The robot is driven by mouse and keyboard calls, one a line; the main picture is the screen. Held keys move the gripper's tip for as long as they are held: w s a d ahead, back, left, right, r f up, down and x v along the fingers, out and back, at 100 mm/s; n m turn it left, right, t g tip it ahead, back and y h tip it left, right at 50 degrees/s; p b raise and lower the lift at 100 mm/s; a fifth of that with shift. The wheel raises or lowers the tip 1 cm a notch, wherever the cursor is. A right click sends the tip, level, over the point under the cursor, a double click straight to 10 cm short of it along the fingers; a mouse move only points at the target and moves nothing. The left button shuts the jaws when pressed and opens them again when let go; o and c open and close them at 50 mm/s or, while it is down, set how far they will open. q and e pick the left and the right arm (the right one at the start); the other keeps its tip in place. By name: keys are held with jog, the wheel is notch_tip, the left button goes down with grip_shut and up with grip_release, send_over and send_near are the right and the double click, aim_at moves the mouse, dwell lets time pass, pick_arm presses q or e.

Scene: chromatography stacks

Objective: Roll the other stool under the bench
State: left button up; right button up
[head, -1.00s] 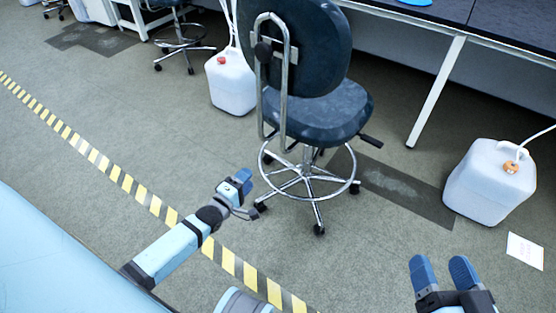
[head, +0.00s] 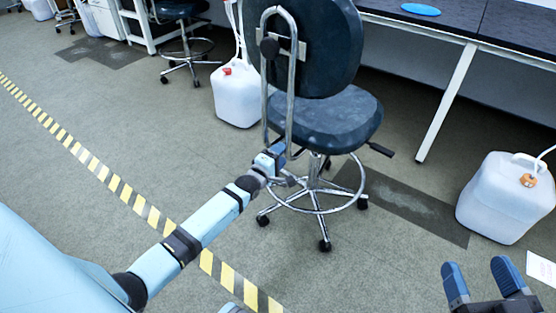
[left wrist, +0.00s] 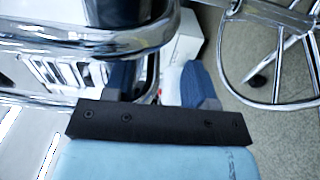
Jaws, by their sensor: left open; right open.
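A dark blue stool (head: 325,120) with a chrome back frame, foot ring and castors stands upright in front of the bench (head: 500,45), outside its legs. A second dark stool (head: 182,42) stands further back at the upper left. My left gripper (head: 277,157) is open at the near stool's chrome back frame, below the backrest. In the left wrist view its blue fingers (left wrist: 160,85) are apart, with chrome tubing (left wrist: 95,45) close by the left finger; I cannot tell whether they touch. My right gripper (head: 484,278) is open and empty at the lower right.
A white canister (head: 238,97) stands left of the near stool, and another canister (head: 507,197) stands at the right. A bench leg (head: 440,100) slants down behind the stool's right side. Yellow-black floor tape (head: 125,193) crosses the open floor at left.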

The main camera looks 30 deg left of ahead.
pick_arm(q)
jog(key=shift+w, duration=0.2)
jog(key=shift+c, duration=0.5)
grip_shut()
jog(key=shift+s+f, duration=0.1)
jog(key=shift+f, duration=0.05)
dwell(0.7)
